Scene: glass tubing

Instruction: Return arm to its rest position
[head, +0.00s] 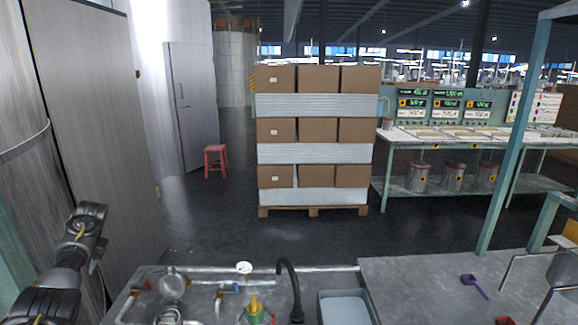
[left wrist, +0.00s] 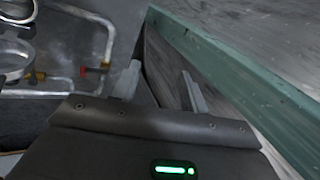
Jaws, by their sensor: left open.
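My left gripper (left wrist: 161,84) is open in the left wrist view, with two grey fingers apart and nothing between them. In the head view my left arm (head: 78,245) is bent at the lower left, beside the tall cabinet and left of the worktop. Glass tubing (left wrist: 88,17) with red and yellow fittings lies on the grey worktop at the left of the wrist view. The tubing also shows at the front left of the worktop in the head view (head: 218,304), apart from my arm. My right gripper is not in view.
A grey worktop (head: 420,285) with a black tap (head: 291,285) and a basin (head: 345,309) is in front. A green post (left wrist: 225,70) stands close to my left gripper. The tall cabinet (head: 95,110) is close on the left. Stacked boxes (head: 318,129) stand beyond open floor.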

